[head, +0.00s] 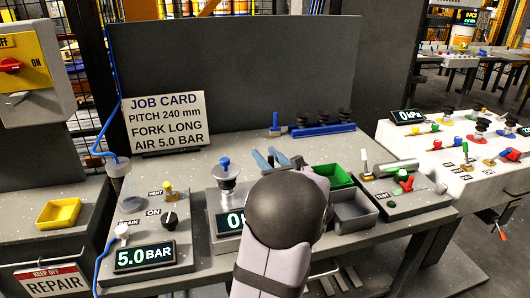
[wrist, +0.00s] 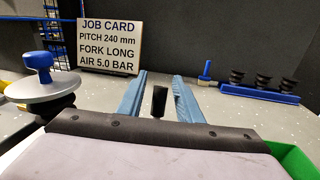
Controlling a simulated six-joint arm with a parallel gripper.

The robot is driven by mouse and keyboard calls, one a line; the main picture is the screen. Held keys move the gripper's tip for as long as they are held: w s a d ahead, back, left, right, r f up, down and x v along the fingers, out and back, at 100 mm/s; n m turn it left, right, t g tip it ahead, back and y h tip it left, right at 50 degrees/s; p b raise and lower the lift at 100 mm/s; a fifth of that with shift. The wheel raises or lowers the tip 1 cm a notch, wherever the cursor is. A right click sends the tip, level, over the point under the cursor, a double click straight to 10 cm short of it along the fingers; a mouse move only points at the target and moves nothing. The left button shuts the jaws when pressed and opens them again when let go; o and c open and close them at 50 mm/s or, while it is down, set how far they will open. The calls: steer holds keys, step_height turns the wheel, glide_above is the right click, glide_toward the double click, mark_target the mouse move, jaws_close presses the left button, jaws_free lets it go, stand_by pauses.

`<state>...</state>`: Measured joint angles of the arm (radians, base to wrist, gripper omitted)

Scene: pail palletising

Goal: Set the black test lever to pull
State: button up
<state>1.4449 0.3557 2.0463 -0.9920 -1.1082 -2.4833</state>
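The black lever (wrist: 159,101) stands roughly upright between my gripper's two blue fingers in the wrist view, with a gap on each side. Its base is hidden behind the dark edge of my gripper body. My gripper (wrist: 159,78) is open, and its fingers point toward the back of the bench. In the head view my gripper (head: 267,156) is beside the grey station with the "0" display (head: 229,221). My arm hides part of that station and display, and I cannot make out the lever or its markings there.
A blue-knobbed round plate (wrist: 47,88) stands left of my fingers. A green bin (head: 334,175) and a grey bin (head: 354,209) lie to the right. Behind are a blue rack with black suction cups (head: 324,130) and the job card (head: 166,122). The air panel (head: 145,257) reads 5.0 bar.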

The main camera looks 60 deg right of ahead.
steer(key=shift+w+d, duration=0.3)
steer(key=shift+w, duration=0.15)
jaws_close()
steer(key=b, duration=0.3)
steer(key=shift+s+a+f+b, duration=0.15)
steer(key=shift+s+b, duration=0.05)
steer(key=shift+b, duration=0.15)
steer(key=t+b, duration=0.1)
steer(key=b, duration=0.3)
steer(key=s+t+h+b, duration=0.1)
steer(key=b, duration=0.3)
steer(key=shift+a+r+n, duration=0.3)
steer(key=shift+a+r, duration=0.1)
steer(key=shift+a+r+h+b, duration=0.15)
steer(key=shift+r+h+b, duration=0.2)
steer(key=shift+b, duration=0.45)
